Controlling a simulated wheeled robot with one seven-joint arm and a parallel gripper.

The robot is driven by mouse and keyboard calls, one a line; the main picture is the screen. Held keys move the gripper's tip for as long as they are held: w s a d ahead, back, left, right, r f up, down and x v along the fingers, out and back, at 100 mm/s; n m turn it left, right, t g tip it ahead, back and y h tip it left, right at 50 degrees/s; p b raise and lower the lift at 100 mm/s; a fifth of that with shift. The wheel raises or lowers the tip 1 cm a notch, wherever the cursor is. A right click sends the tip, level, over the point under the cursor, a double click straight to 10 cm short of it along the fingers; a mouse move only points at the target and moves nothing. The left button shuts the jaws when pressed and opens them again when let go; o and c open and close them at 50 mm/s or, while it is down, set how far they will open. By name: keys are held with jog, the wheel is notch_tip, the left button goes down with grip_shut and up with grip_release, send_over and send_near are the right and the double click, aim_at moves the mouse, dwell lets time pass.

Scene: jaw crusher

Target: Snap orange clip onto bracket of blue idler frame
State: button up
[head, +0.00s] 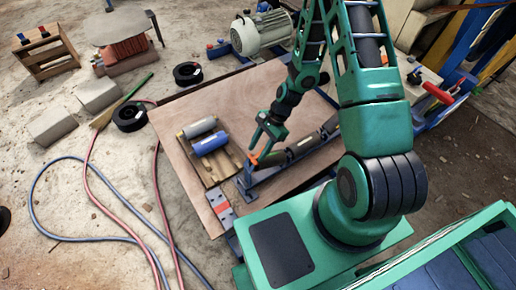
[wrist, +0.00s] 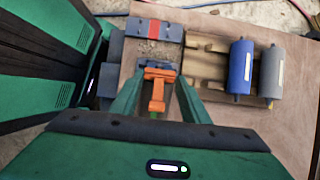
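My gripper (head: 258,147) reaches down over the near end of the blue idler frame (head: 262,180). It is shut on the orange clip (head: 253,159), whose wide end spans between the fingertips in the wrist view (wrist: 160,74). The frame lies on a brown board and carries dark rollers (head: 304,144) in a row. Its near-end bracket (head: 243,185) stands just below and beside the clip. I cannot tell whether the clip touches the bracket. In the wrist view the fingers and clip hide part of the frame.
A wooden pallet (head: 223,172) left of the frame holds a blue roller (head: 211,144) and a grey roller (head: 199,127). A grey block with a red band (head: 221,209) lies at the board's near edge. The brown board (head: 222,97) is clear toward the back. Hoses lie on the ground left.

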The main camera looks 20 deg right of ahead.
jog(key=v, duration=1)
jog(key=shift+d+r, duration=0.25)
jog(key=shift+r, duration=0.05)
jog(key=shift+w, duration=0.15)
jog(key=s+d+r+n+h, duration=0.25)
jog(key=s+d+r, duration=0.2)
jog(key=r, duration=0.45)
jog(key=s+d+r+n+h, duration=0.25)
jog(key=d+r, duration=0.35)
jog(key=r, duration=0.3)
jog(key=s+d+r+n, duration=0.1)
jog(key=s+r+n, duration=0.1)
jog(key=s+r, duration=0.3)
jog(key=s+d+r+n+t, duration=0.1)
jog(key=s+d+r+n, duration=0.1)
jog(key=s+r, duration=0.4)
jog(key=s, duration=0.5)
jog(key=shift+r, duration=0.3)
jog(key=shift+d, duration=0.15)
